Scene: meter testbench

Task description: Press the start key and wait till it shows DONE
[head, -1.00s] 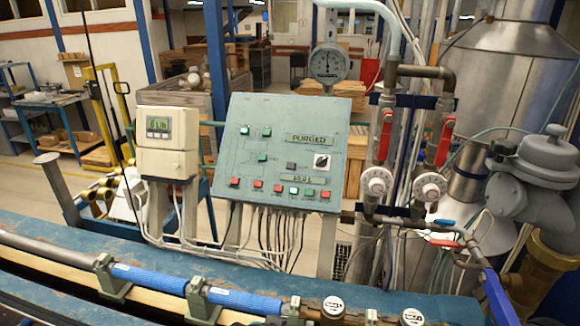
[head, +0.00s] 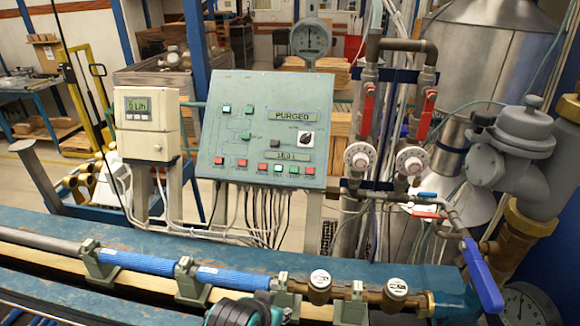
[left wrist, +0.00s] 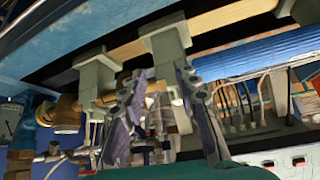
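The sloped green control panel (head: 225,120) stands at the middle of the head view. Its upper display (head: 289,116) reads PURGED; the lower display (head: 292,155) is too small to read surely. Red and green keys (head: 278,168) run along its lower edge; their labels are too small to read, so I cannot tell which is the start key. My left gripper (left wrist: 160,75) is open in the left wrist view, fingers apart with nothing between them. A dark and teal part of mine shows at the head view's bottom edge, well below the panel. My right gripper is not in view.
A beige meter (head: 147,120) with a small screen stands left of the panel. A blue-sleeved pipe (head: 232,279) with clamps and round meters runs in front. Valves with red handles (head: 367,112) and a blue lever (head: 481,277) stand to the right. Cables hang below the panel.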

